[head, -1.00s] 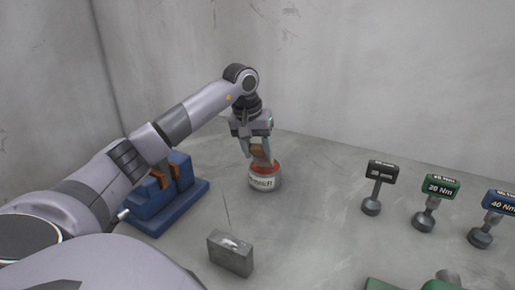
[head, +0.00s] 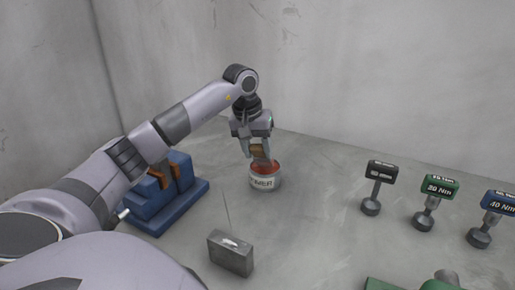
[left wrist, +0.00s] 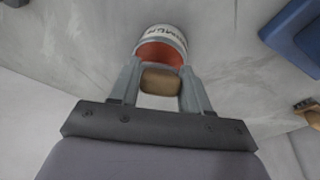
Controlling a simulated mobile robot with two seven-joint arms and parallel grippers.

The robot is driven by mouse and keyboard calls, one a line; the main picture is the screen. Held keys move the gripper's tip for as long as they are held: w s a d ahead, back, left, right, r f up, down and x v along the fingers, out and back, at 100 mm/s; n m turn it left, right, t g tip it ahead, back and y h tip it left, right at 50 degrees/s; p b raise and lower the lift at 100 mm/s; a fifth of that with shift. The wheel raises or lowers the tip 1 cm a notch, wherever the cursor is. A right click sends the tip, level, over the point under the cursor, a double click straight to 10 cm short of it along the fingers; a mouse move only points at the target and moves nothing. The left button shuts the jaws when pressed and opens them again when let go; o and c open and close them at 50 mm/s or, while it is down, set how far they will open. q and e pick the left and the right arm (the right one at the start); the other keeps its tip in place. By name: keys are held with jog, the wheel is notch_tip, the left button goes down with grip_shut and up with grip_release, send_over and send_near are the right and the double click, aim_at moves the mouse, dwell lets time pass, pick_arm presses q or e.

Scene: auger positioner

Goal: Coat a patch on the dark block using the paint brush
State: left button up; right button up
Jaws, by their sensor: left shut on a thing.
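My left gripper (head: 257,147) is shut on the paint brush (head: 258,151), of which a brown part shows between the fingers. It points down over a round white can (head: 264,185) with a red inside. The bristle end is at or inside the can's mouth; whether it touches the red cannot be told. In the left wrist view the brush (left wrist: 160,81) shows as a brown block between the fingers, with the can (left wrist: 161,36) just beyond. The dark block (head: 231,258) stands apart, nearer me, with a pale patch on its top. My right gripper is out of view.
A blue fixture (head: 152,203) with brown jaws stands left, behind my left arm. Black (head: 371,205), green (head: 424,220) and blue (head: 480,237) labelled tools stand at right. Green items (head: 440,284) show at the bottom edge. Floor between can and tools is clear.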

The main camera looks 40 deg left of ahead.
pick_arm(q)
jog(key=shift+f, duration=0.1)
notch_tip(320, 180, up, 3)
jog(key=shift+r+p, duration=0.1)
jog(key=shift+p, duration=1.15)
jog(key=shift+r, duration=2)
